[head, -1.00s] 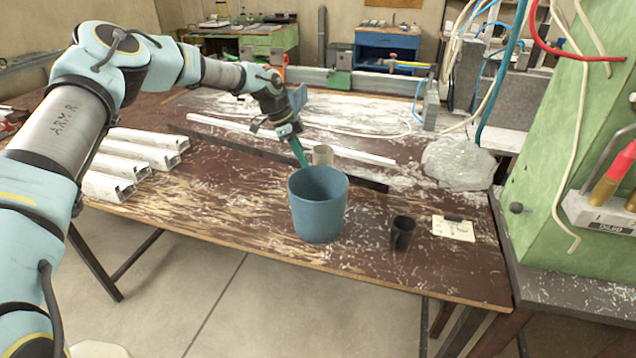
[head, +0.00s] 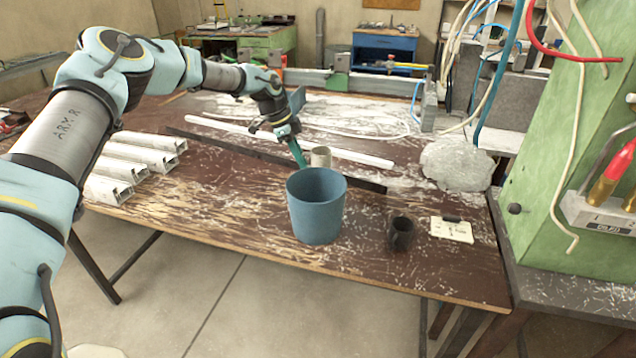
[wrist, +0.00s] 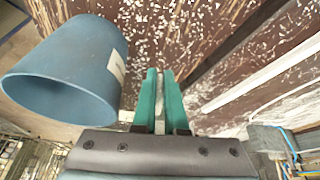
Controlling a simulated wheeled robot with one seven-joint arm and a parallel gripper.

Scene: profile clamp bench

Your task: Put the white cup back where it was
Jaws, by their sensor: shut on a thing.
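The white cup (head: 321,156), pale and beige-tinged, shows in the head view just behind the rim of the blue bucket, which hides its lower part. My gripper (head: 302,161) reaches down beside it with green fingers, their tips partly hidden by the bucket. In the wrist view my gripper (wrist: 160,74) has its fingers close together, with a narrow pale strip between them. It is shut on the white cup. I cannot tell whether the cup's base touches the table.
The blue bucket (head: 316,212) stands close to my gripper, and also shows in the wrist view (wrist: 75,68). A dark cup (head: 401,233) and a label card (head: 451,230) are to its right. White profiles (head: 135,160) lie at left. The front left tabletop is clear.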

